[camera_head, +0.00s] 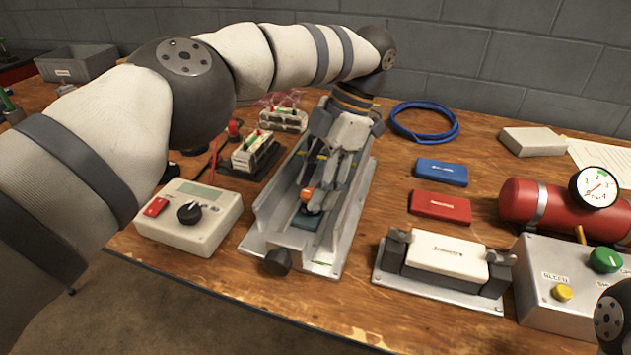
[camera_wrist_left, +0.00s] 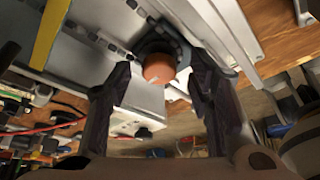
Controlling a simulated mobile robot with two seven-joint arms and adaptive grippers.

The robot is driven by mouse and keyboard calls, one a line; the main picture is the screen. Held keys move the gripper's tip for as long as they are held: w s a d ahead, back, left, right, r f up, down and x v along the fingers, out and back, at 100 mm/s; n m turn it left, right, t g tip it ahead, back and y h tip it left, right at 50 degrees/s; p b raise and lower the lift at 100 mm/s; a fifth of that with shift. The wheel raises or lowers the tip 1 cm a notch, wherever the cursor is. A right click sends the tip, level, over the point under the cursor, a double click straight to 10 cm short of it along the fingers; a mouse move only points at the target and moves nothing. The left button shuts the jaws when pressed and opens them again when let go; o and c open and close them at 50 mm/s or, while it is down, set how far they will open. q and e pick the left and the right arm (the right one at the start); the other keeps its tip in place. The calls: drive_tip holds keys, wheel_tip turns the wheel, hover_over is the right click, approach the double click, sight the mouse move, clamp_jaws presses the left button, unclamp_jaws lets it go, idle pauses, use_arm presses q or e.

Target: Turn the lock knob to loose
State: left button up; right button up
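A long grey metal fixture (camera_head: 263,217) with raised side rails lies on the bench. A dark round knob (camera_head: 277,262) sits at its near end, with a small green mark beside it. An orange round knob (camera_head: 308,194) is inside the channel. It also shows in the left wrist view, set in a dark collar (camera_wrist_left: 158,68). I cannot tell for sure which knob is the lock knob. My left gripper (camera_head: 322,197) reaches down into the channel at the orange knob. Its fingers (camera_wrist_left: 160,80) are apart, one on each side of that knob. My right gripper is out of view.
A meter box (camera_head: 190,215) stands left of the fixture. Blue (camera_head: 441,172) and red (camera_head: 440,206) blocks, a white block in a holder (camera_head: 445,258), a control box (camera_head: 565,283) and a red tank (camera_head: 550,206) are to the right. A blue hose coil (camera_head: 424,122) lies behind.

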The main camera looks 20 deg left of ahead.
use_arm(q)
drive_tip(key=shift+r, duration=0.1)
wheel_tip(320, 180, up, 8)
drive_tip(key=shift+f, duration=0.25)
drive_tip(key=shift+s+r, duration=0.1)
drive_tip(key=shift+r, duration=1.1)
